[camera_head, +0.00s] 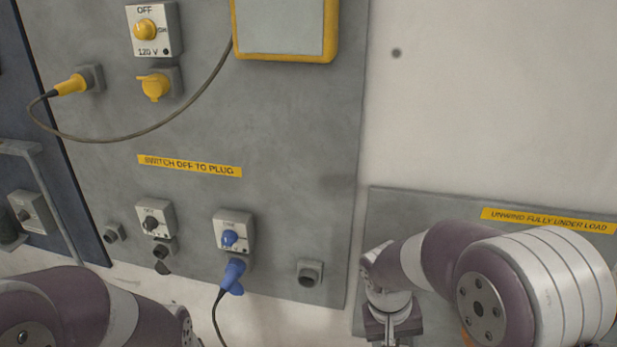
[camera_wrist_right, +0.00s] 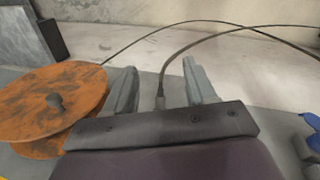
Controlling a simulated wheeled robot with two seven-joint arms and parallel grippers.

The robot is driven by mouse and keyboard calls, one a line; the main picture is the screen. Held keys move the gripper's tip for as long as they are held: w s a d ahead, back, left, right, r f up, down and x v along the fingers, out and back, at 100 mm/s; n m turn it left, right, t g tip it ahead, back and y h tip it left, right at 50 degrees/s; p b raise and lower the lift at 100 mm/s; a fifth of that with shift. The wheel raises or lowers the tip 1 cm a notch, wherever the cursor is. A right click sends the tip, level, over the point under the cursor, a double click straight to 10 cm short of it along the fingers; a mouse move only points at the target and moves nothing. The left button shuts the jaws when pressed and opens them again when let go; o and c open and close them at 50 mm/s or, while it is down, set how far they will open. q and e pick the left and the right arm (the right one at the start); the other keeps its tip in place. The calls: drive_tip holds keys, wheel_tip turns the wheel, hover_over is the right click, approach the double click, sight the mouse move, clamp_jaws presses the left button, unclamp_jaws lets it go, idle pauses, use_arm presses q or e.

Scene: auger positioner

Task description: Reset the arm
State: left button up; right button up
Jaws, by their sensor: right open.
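My right arm comes in from the right in the head view, with its gripper (camera_head: 393,325) low at the bottom edge and its fingertips cut off. In the right wrist view my right gripper (camera_wrist_right: 160,85) is open, its two grey fingers apart. A dark cable with a grey end (camera_wrist_right: 160,98) shows between the fingers in the picture; I cannot tell how far beyond them it is. An orange-brown spool (camera_wrist_right: 45,92) with a dark knob lies left of the fingers. My left arm shows at the lower left in the head view; its gripper is out of frame.
A grey wall panel holds a 120 V switch box (camera_head: 153,30), a yellow plug (camera_head: 70,86) on a cable, a blue plug (camera_head: 233,273) below a blue-knobbed switch (camera_head: 232,232), and empty sockets. A yellow label (camera_head: 549,220) reads "UNWIND FULLY UNDER LOAD". A blue object (camera_wrist_right: 312,120) shows at the wrist view's right edge.

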use_arm(q)
wheel_tip(320, 180, down, 9)
drive_tip(key=b, duration=0.8)
drive_tip(key=shift+w+b, duration=0.2)
drive_tip(key=shift+b, duration=0.1)
use_arm(e)
drive_tip(key=s+d+f+t+y, duration=0.1)
drive_tip(key=s+d+f+y, duration=0.1)
drive_tip(key=s+f, duration=0.5)
wheel_tip(320, 180, down, 2)
drive_tip(key=shift+s+d+f+t, duration=0.15)
drive_tip(key=shift+s+d+t, duration=0.15)
use_arm(q)
drive_tip(key=shift+s+r, duration=0.1)
use_arm(e)
drive_tip(key=shift+s, duration=0.15)
